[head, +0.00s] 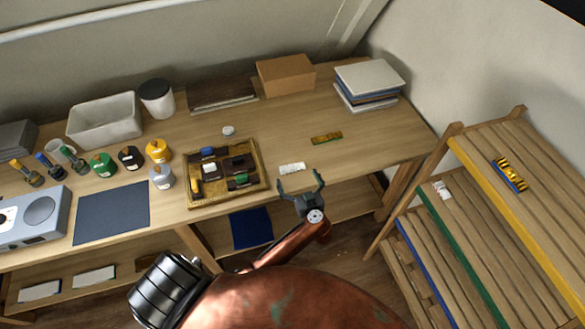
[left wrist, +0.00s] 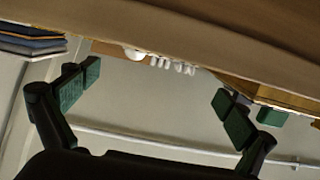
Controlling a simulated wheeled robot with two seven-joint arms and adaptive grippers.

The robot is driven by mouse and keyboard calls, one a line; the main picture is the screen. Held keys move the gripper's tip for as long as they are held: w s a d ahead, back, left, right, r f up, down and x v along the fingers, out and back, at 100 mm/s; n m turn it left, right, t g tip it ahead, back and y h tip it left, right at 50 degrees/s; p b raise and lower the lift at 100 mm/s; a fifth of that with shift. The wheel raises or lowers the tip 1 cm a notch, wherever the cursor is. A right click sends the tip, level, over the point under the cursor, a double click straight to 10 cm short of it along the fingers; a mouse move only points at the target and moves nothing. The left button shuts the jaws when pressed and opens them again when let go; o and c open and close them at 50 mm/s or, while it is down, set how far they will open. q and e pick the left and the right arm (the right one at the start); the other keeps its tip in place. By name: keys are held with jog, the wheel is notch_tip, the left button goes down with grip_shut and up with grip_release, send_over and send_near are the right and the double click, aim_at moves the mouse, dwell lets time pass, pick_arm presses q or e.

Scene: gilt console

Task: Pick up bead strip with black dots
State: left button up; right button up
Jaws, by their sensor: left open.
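A short white beaded strip (head: 292,168) lies near the front edge of the wooden table, right of the gold tray; black dots cannot be made out. It shows as a row of white beads in the left wrist view (left wrist: 172,65). My left gripper (head: 301,182) is open and empty just in front of the table edge, close to the strip and apart from it. In the left wrist view its green-padded fingers (left wrist: 157,85) are spread wide, with the beads beyond them. My right gripper is not in view.
The gold tray (head: 192,201) holds several small blocks. A slatted rack (head: 500,225) at right bears a yellow-and-dark piece (head: 509,174) and a small white piece (head: 440,190). The table's right front is mostly clear.

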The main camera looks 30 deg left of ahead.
aim_at(292, 166)
pick_arm(q)
jog(key=x, duration=0.6)
jog(key=shift+w+a+f+b, duration=0.1)
jog(key=shift+w+a+b, duration=0.05)
jog(key=shift+w+b, duration=0.2)
jog(key=shift+s, duration=0.1)
jog(key=shift+c, duration=0.7)
jog(key=c, duration=1.1)
jog(key=shift+c, duration=0.3)
jog(key=shift+r, duration=0.2)
